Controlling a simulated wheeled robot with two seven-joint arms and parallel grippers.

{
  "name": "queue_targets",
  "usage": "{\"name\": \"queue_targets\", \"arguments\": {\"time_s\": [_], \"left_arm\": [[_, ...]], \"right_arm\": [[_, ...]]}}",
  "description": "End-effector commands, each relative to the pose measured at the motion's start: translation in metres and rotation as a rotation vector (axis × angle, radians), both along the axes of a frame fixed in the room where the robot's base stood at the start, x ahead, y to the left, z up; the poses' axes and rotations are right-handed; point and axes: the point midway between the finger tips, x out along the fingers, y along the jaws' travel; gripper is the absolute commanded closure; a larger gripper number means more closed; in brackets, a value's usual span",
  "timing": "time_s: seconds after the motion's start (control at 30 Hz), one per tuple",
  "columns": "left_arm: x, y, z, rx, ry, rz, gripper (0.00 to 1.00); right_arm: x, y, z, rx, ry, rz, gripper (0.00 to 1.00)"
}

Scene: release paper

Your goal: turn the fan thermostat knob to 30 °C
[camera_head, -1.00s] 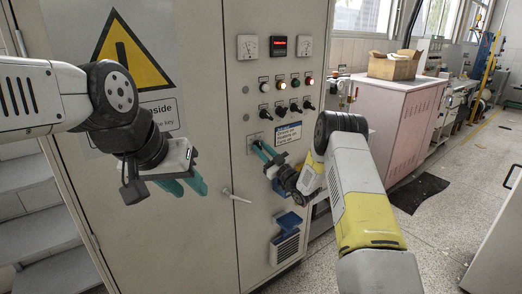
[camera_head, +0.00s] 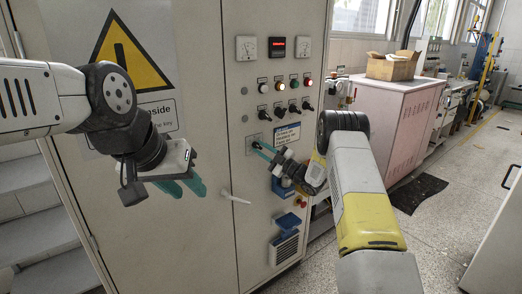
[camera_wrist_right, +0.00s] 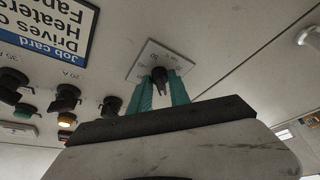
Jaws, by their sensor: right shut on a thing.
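The thermostat knob (camera_wrist_right: 160,75) is small and black, on a pale square dial plate (camera_wrist_right: 149,52) on the grey cabinet front. The plate also shows in the head view (camera_head: 250,146). My right gripper (camera_wrist_right: 162,84) is shut on the knob, with one teal finger on each side of it. In the head view my right gripper (camera_head: 261,148) reaches the plate from the lower right. The scale marks are too small to read, so I cannot tell the knob's setting. My left gripper (camera_head: 184,187) hangs empty before the cabinet door, its teal fingers apart.
Above the plate are two dial meters, a red display (camera_head: 277,47), lamps and black switches (camera_head: 293,109). A white door handle (camera_head: 235,198) sticks out at lower left. A blue part and a vent grille (camera_head: 285,249) are below. A pink cabinet (camera_head: 393,118) stands to the right.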

Motion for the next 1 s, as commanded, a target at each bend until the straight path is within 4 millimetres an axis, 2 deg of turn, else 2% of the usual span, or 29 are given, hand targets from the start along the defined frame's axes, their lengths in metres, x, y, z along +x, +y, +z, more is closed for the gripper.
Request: {"name": "queue_targets", "arguments": {"time_s": [0.33,0.37,0.4,0.77,1.0], "left_arm": [[0.000,0.000,0.000,0.000,0.000,0.000,0.64],[0.000,0.000,0.000,0.000,0.000,0.000,0.64],[0.000,0.000,0.000,0.000,0.000,0.000,0.64],[0.000,0.000,0.000,0.000,0.000,0.000,0.64],[0.000,0.000,0.000,0.000,0.000,0.000,0.64]], "right_arm": [[0.000,0.000,-0.002,-0.004,0.005,-0.001,1.00],[0.000,0.000,-0.002,-0.003,0.004,-0.001,0.71],[0.000,0.000,-0.002,-0.003,0.004,-0.001,0.67],[-0.002,-0.004,-0.002,-0.001,0.002,-0.002,0.67],[-0.024,-0.033,-0.012,-0.001,0.003,-0.004,0.67]]}}
